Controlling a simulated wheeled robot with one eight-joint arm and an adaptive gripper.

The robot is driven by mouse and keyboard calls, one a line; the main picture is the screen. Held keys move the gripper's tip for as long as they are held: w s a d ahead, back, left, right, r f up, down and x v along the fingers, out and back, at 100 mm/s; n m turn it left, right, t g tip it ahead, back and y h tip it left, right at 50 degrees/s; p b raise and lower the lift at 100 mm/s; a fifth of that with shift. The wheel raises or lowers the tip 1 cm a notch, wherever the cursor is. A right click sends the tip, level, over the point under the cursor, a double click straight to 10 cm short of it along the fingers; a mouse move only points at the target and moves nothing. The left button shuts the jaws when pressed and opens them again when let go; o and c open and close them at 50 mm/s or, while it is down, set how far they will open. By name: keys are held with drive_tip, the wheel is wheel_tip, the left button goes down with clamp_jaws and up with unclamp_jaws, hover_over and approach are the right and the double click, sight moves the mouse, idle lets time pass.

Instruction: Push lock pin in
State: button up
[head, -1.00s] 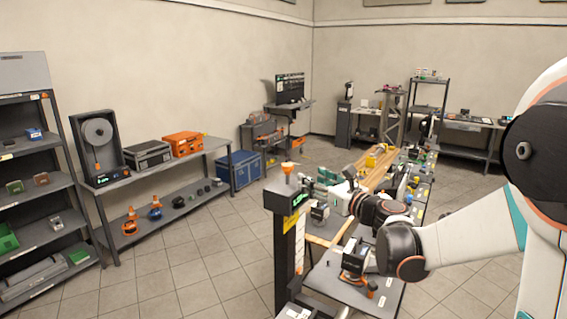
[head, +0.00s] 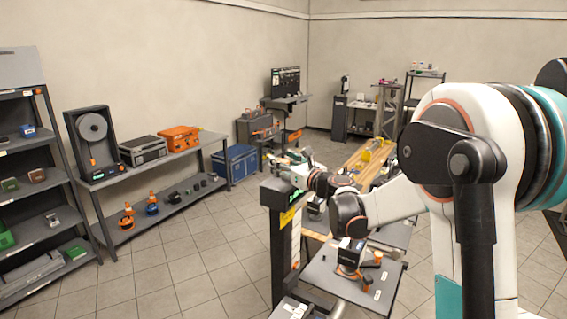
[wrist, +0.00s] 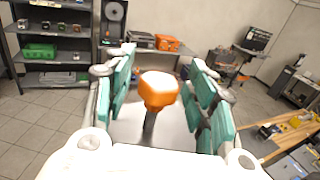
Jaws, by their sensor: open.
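The lock pin (wrist: 159,92) has an orange knob on a dark stem and stands up from a grey surface in the wrist view. My gripper (wrist: 161,75) is open, with its teal-padded fingers apart on either side of the knob. I see a gap between the knob and each finger. In the head view my gripper (head: 290,164) is over the top of the dark post (head: 284,225) with the yellow label. There the knob is hidden or too small to make out behind the gripper.
A low grey table (head: 345,280) with a small orange-and-black device (head: 350,256) stands right of the post. A wooden-topped bench (head: 368,165) lies beyond. Shelves (head: 40,185) and a long rack (head: 160,200) line the left. The tiled floor between is clear.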

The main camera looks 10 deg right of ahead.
clamp_jaws()
wheel_tip(320, 180, down, 4)
drive_tip(key=b, duration=0.3)
drive_tip(key=shift+r, duration=0.2)
drive_tip(key=shift+s, duration=0.1)
unclamp_jaws()
